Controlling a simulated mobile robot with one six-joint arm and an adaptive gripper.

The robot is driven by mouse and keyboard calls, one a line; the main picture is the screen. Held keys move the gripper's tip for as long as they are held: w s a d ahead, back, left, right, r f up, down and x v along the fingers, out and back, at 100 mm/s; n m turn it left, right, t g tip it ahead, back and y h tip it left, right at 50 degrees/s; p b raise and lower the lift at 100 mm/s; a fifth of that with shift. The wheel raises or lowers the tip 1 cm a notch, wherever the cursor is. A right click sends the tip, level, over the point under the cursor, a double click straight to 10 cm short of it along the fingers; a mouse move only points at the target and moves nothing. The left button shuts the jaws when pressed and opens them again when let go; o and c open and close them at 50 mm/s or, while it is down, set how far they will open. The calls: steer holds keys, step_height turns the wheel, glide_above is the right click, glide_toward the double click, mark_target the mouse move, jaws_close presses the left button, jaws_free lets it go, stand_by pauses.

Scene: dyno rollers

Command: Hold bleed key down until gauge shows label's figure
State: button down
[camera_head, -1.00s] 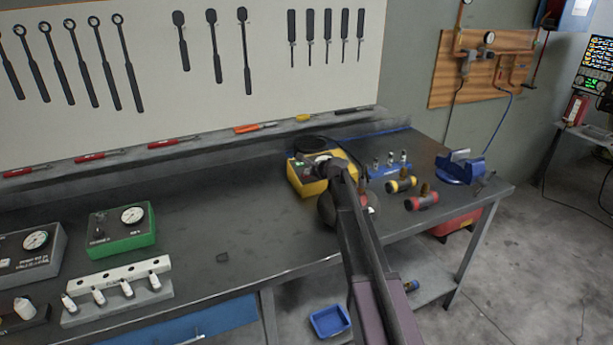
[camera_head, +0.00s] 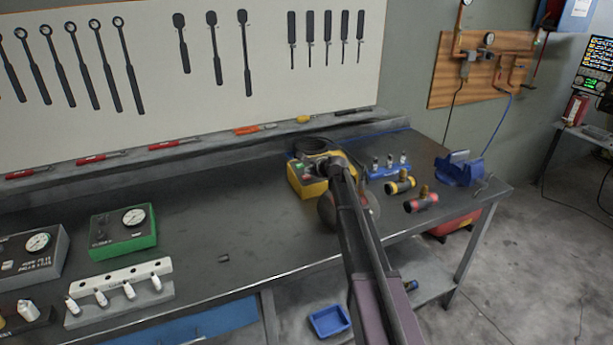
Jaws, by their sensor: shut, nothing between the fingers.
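A yellow box (camera_head: 308,187) stands on the bench, partly hidden behind my arm. My gripper (camera_head: 333,164) is at its right side, seen small and mostly from behind; it looks shut and empty. I cannot tell whether it touches the box or a key. A green box (camera_head: 122,240) with a round white gauge (camera_head: 134,217) stands at left. A grey box (camera_head: 35,262) with another gauge (camera_head: 39,242) and white lettering is beside it. The lettering and gauge readings are too small to read. No bleed key can be made out.
A blue holder (camera_head: 385,172) with small fittings, cylinders with yellow (camera_head: 400,186) and red (camera_head: 421,204) bands, and a blue vise (camera_head: 460,168) stand right of my arm. A white rack (camera_head: 120,290) stands at front left. The middle of the bench (camera_head: 230,215) is mostly clear.

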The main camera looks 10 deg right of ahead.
stand_by(0.3)
steer(key=shift+s+d+r+p, duration=0.1)
steer(key=shift+s+r+p, duration=0.1)
steer(key=shift+r+p, duration=0.6)
steer(key=shift+s+r+p, duration=0.2)
steer(key=shift+r+p, duration=0.65)
steer(key=shift+s+d+r+p, duration=0.1)
steer(key=shift+s+r+p, duration=0.1)
steer(key=shift+r+p, duration=0.6)
stand_by(0.4)
